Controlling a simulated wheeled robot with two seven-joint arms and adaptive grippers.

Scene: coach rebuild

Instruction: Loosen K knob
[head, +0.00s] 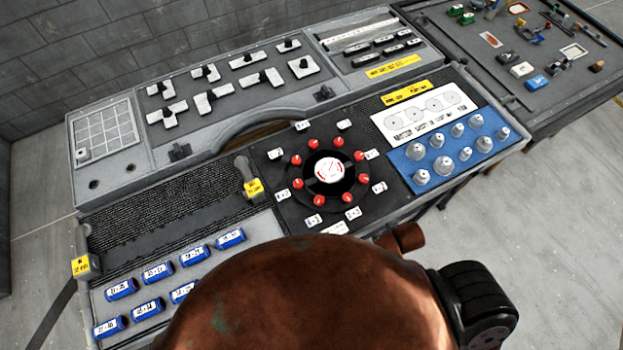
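No letter K can be read on any knob. A black round plate (346,187) in the middle of the case carries a ring of red knobs (360,155) around a white dial (329,170). Small white label tags stand around the ring; their print is too small to read surely. Right of it, a blue panel (404,165) holds several upright grey-white knobs (443,165). Neither of my grippers shows in the head view. A large brown rounded shape with a black part beside it covers the bottom middle and hides the case's near edge there.
Blue labelled cylinders (158,271) lie at the front left. The open lid (157,141) with grey T-shaped pieces lies behind. A dark table (467,38) with loose small items is at the back right. Floor at right is clear.

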